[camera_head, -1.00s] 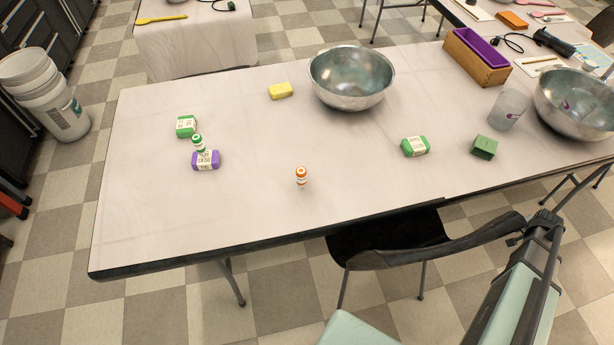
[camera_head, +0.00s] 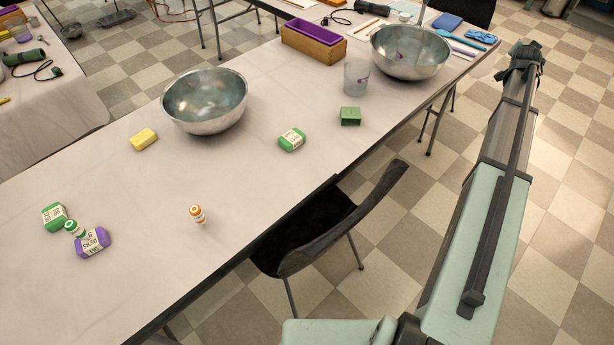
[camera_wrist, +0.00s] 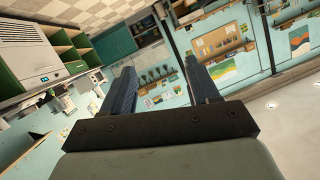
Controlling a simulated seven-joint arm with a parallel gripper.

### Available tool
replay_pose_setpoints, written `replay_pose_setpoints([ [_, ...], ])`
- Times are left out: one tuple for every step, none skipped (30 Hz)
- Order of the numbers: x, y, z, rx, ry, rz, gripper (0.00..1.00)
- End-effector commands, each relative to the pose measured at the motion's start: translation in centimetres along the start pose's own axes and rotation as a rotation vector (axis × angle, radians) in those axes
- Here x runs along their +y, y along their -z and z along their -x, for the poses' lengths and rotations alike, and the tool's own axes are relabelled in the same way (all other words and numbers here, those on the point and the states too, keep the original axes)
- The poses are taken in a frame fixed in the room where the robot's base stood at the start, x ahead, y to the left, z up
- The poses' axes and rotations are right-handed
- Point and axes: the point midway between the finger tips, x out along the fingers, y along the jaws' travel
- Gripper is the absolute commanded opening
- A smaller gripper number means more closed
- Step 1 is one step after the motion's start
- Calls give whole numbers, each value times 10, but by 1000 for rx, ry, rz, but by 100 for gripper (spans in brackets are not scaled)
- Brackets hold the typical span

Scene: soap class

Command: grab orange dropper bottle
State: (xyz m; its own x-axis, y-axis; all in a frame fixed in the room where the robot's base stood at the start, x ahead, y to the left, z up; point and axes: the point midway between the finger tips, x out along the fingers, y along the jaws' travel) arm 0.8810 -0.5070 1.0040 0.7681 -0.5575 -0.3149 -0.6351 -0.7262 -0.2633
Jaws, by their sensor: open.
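The orange dropper bottle (camera_head: 198,214) is small, with an orange cap and a white label. It stands upright on the pale table (camera_head: 235,185), toward the near edge, in the head view. My gripper shows in the wrist view (camera_wrist: 160,90) with its two dark fingers spread apart and nothing between them. It points at the room's walls and shelves, so the bottle is not in the wrist view. In the head view my arm extends at the right, well away from the bottle, over the floor beside the table.
A green dropper bottle (camera_head: 73,228) stands by a green soap (camera_head: 54,216) and a purple soap (camera_head: 93,242). A metal bowl (camera_head: 204,101), yellow soap (camera_head: 143,139) and wrapped green soap (camera_head: 292,139) lie farther back. A dark chair (camera_head: 325,225) stands at the near edge. Table around the orange bottle is clear.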

Motion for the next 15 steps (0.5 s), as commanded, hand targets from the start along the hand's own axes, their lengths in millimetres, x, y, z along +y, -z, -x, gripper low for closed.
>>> replay_pose_setpoints([
  [-5, 16, 1, 18, 6, -2, 60],
  [-8, 22, 3, 26, 10, -2, 60],
  [-14, 30, 5, 35, 15, -2, 60],
  [-19, 37, 7, 41, 20, 0, 60],
  [-26, 42, 10, 45, 26, 3, 60],
  [-36, 46, 14, 46, 35, 9, 60],
  [-47, 48, 18, 44, 43, 16, 60],
  [-57, 48, 22, 39, 51, 23, 60],
  [-69, 45, 26, 28, 58, 32, 60],
  [-78, 42, 30, 20, 64, 41, 60],
  [-87, 39, 33, 12, 71, 50, 60],
  [-99, 33, 38, -3, 79, 62, 60],
  [-109, 28, 42, -14, 86, 71, 60],
  [-119, 22, 46, -26, 93, 82, 60],
  [-133, 14, 53, -44, 103, 99, 60],
])
